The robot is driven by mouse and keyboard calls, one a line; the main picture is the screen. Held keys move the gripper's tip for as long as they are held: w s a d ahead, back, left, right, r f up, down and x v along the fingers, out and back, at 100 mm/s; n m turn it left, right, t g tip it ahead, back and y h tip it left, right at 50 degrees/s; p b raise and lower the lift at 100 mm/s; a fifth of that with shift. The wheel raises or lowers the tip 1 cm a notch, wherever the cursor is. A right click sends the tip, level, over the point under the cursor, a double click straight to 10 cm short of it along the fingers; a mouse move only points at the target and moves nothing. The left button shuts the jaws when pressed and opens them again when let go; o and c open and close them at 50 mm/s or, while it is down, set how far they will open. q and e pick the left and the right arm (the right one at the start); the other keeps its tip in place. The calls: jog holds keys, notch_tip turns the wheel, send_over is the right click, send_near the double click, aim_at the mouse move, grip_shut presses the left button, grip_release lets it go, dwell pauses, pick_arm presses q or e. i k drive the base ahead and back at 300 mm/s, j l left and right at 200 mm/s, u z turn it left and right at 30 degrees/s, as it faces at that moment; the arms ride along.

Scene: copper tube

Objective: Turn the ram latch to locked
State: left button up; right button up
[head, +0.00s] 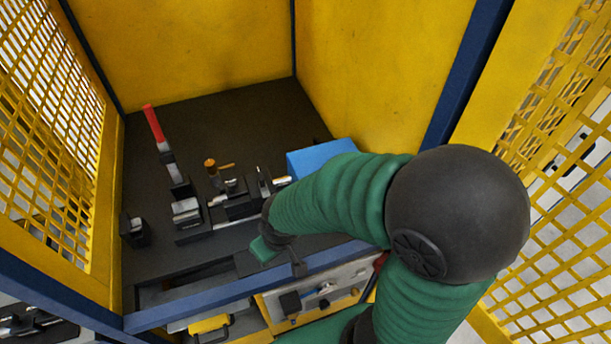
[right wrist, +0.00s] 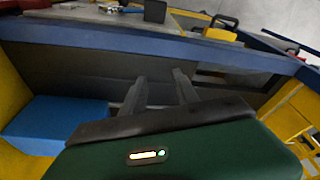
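A machine fixture (head: 235,205) stands on the dark bench, with a metal bar, a brass-coloured knob (head: 211,166) and small upright levers (head: 262,178) at its right end. I cannot tell which of these small parts is the ram latch, or its position. My right arm comes in from the lower right and partly covers the fixture's right end. My right gripper's fingers (right wrist: 160,88) are apart in the right wrist view, with nothing visible between them. They point toward the blue front rail. My left gripper is not in view.
A red-handled lever (head: 155,123) stands upright at the fixture's left. A blue block (head: 318,156) sits behind my right arm. A blue rail (head: 190,309) runs along the front, and yellow walls and mesh enclose the bench. The bench's back area is clear.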

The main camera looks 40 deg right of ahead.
aim_at(261, 181)
jog(key=z, duration=0.95)
jog(key=i+j+u, duration=0.2)
